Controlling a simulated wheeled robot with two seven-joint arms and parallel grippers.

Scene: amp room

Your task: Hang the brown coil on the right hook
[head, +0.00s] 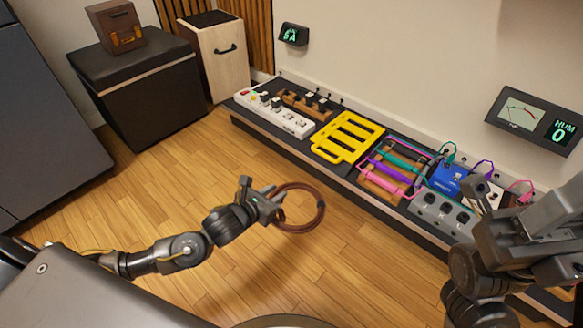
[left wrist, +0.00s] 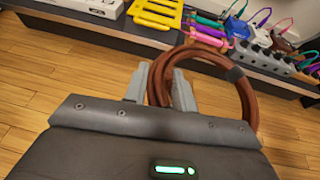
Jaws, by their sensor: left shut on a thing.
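The brown coil (head: 322,212) is a round loop of cable held above the wooden floor in the head view. My left gripper (head: 277,203) is shut on the left side of its ring. In the left wrist view, the coil (left wrist: 247,100) passes between the two grey fingers (left wrist: 160,88) and has a dark band at its upper right. My right gripper (head: 488,192) is at the right edge of the head view, over the end of the shelf; its jaw opening is unclear. I cannot make out the right hook in either view.
A low dark shelf (head: 300,155) along the wall holds a white power strip (head: 274,114), a yellow rack (head: 347,137), a wooden rack with coloured cables (head: 390,172), a blue box (head: 447,179) and a grey box (head: 440,212). A black cabinet (head: 150,100) stands back left. The floor between is clear.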

